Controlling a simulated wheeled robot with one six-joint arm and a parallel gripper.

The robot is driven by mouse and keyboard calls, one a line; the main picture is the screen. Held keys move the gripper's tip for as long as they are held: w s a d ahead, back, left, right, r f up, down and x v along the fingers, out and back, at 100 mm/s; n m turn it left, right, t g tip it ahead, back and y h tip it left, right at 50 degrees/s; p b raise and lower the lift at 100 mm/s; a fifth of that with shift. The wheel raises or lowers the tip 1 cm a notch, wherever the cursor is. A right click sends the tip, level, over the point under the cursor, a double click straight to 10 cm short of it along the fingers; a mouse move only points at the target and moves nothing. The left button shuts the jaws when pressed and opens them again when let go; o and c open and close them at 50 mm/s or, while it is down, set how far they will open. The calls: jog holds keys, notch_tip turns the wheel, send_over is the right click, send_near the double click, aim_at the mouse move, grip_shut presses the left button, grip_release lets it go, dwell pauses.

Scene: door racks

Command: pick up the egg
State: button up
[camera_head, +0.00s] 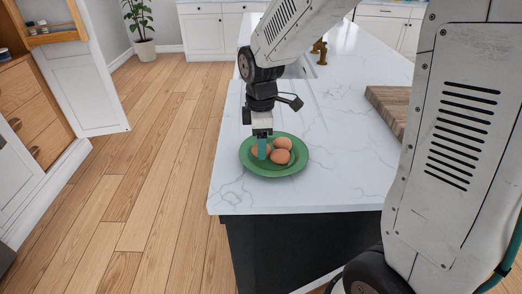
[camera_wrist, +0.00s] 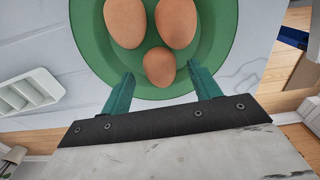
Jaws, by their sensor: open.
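Three brown eggs lie together on a green plate (camera_head: 249,168) near the front end of the white counter. In the head view, one egg (camera_head: 283,143) is at the back right, one egg (camera_head: 280,157) is at the front right, and a third is partly hidden behind my gripper (camera_head: 262,151). In the wrist view, two eggs (camera_wrist: 125,22) and (camera_wrist: 176,22) sit side by side, and one egg (camera_wrist: 160,66) appears between my open teal fingertips. My gripper points down over the plate (camera_wrist: 90,45) and holds nothing. I cannot tell whether a finger touches an egg.
A wooden board (camera_head: 388,106) lies to the right. Brass-coloured objects (camera_head: 319,50) stand farther back. Wooden floor (camera_head: 150,170) is open to the left.

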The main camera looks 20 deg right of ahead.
notch_tip(320, 180, down, 2)
jog(key=shift+f, duration=0.1)
jog(key=c, duration=0.7)
